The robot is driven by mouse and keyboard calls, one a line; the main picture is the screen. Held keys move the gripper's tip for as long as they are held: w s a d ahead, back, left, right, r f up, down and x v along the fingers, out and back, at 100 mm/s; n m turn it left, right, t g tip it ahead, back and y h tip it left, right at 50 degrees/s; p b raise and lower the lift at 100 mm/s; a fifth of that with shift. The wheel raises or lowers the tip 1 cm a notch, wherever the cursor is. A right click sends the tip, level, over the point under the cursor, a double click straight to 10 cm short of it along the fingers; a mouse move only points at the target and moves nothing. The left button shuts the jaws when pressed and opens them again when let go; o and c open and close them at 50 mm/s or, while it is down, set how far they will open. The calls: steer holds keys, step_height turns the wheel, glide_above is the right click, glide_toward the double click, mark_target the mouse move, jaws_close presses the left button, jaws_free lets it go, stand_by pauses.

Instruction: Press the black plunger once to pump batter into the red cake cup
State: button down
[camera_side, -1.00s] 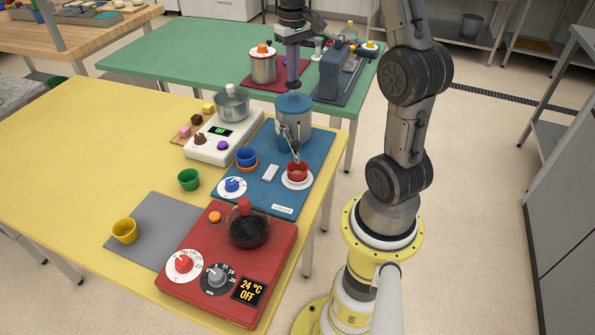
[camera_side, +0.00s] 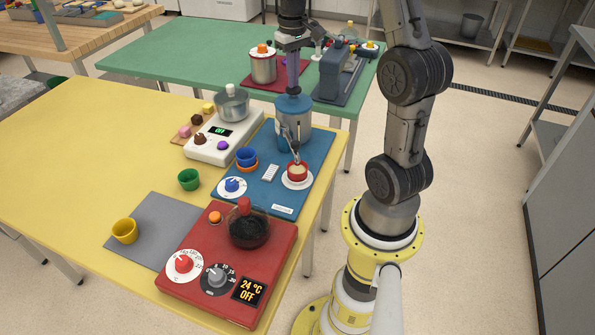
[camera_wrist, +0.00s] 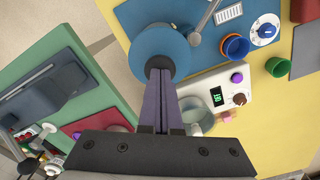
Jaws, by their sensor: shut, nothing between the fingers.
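The batter dispenser (camera_side: 294,128) is a grey cylinder with a blue lid (camera_side: 294,104) on the blue mat. The lid also shows in the wrist view as a blue disc (camera_wrist: 160,45). My gripper (camera_side: 293,92) is shut and empty, pointing straight down with its fingertips at the top centre of the lid; they also show in the wrist view (camera_wrist: 160,72). The red cake cup (camera_side: 297,177) stands upright on a white round plate (camera_side: 297,184) below the spout, with pale batter showing inside.
A white scale-like unit with a pot (camera_side: 231,106) stands behind left. A red heater (camera_side: 200,282) is in front. A green cup (camera_side: 189,179) stands left.

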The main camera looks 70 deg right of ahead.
steer(key=shift+r, duration=1.85)
step_height(320, 180, up, 6)
steer(key=shift+f, duration=0.1)
